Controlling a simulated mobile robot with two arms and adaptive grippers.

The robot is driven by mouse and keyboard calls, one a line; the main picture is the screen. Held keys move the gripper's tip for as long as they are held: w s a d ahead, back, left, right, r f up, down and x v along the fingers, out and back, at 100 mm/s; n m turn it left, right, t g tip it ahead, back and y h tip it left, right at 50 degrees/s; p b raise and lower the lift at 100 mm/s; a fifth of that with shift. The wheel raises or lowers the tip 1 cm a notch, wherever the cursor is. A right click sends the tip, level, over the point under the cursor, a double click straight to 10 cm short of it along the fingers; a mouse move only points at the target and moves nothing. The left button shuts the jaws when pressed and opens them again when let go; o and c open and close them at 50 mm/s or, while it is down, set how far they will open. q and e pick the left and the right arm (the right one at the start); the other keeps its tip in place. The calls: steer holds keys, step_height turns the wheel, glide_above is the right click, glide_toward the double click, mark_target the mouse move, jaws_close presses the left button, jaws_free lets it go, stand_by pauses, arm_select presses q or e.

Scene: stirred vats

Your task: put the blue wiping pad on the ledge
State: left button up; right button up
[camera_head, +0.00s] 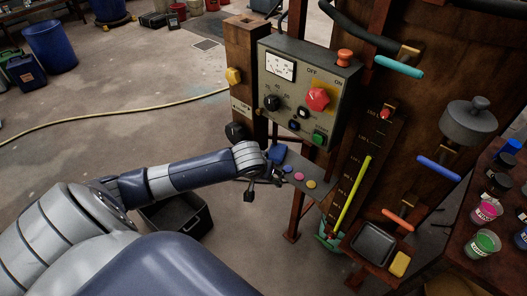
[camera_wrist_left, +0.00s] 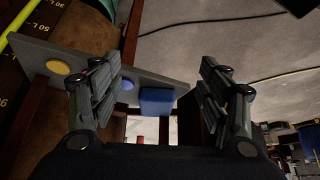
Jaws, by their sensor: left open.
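The blue wiping pad (camera_head: 278,153) is a small blue block at the far left end of a narrow grey ledge (camera_head: 321,191) with coloured round spots. In the left wrist view the pad (camera_wrist_left: 157,101) appears at the end of the ledge (camera_wrist_left: 148,83), seemingly resting on it. My left gripper (camera_head: 261,182) is just beside that end, in front of the pad. In its wrist view the left gripper (camera_wrist_left: 159,92) is open and empty, with the pad showing between its fingers and a gap on both sides. One finger hides part of the ledge. My right gripper is not in view.
A grey control box (camera_head: 307,95) with knobs and buttons is mounted above the ledge. A yellow-green stick (camera_head: 352,198) stands right of it. A black tray (camera_head: 374,243) and a yellow sponge (camera_head: 399,264) sit lower right. An open dark bin (camera_head: 189,222) stands below my arm.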

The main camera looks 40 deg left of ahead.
arm_select(q)
steer(key=shift+s, duration=0.25)
steer(key=shift+f, duration=0.1)
steer(key=s+f+m+g, duration=0.1)
steer(key=s+f, duration=0.2)
steer(key=f, duration=0.6)
steer(key=s+f, duration=0.3)
steer(key=f, duration=0.6)
steer(key=s+f+m+g, duration=0.1)
steer(key=s+f, duration=0.3)
steer(key=f, duration=0.5)
steer(key=s+d+f+m+g, duration=0.1)
steer(key=s+d+f, duration=0.2)
steer(key=s, duration=0.7)
steer(key=s+d+f+m+g+h, duration=0.1)
steer(key=s+d+f, duration=0.3)
steer(key=s+f, duration=0.3)
steer(key=s+d+f+m, duration=0.2)
steer(key=s+f, duration=0.4)
steer(key=s, duration=0.7)
steer(key=shift+s+d+g+h, duration=0.35)
steer(key=shift+d+g+h, duration=0.05)
steer(key=shift+d, duration=0.35)
